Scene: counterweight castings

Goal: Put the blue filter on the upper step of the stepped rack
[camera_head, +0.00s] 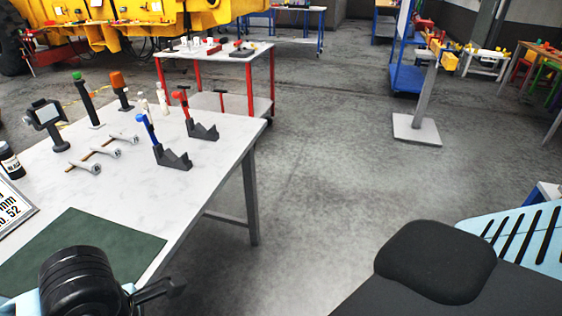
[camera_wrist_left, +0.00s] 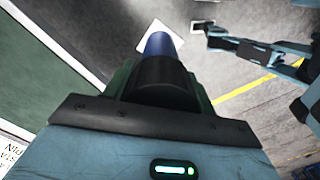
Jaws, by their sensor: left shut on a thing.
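My left gripper (camera_wrist_left: 160,92) is shut on the blue filter (camera_wrist_left: 158,46) in the left wrist view. The filter is a cylinder with a blue far end, and the part nearest the gripper looks black. The floor shows beyond the filter. In the head view my left arm is at the bottom left, by the table's front edge, and the filter cannot be made out there. My right arm shows at the upper right of the left wrist view, with its dark gripper (camera_wrist_left: 212,29) small and unclear. I cannot identify the stepped rack in either view.
A white table (camera_head: 215,165) carries a green mat (camera_head: 82,252), a blue-handled tool in a dark stand (camera_head: 172,158), a similar red one, pale rods and a dark bottle (camera_head: 9,160). A red-legged table (camera_head: 220,66) stands behind. Open floor lies to the right.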

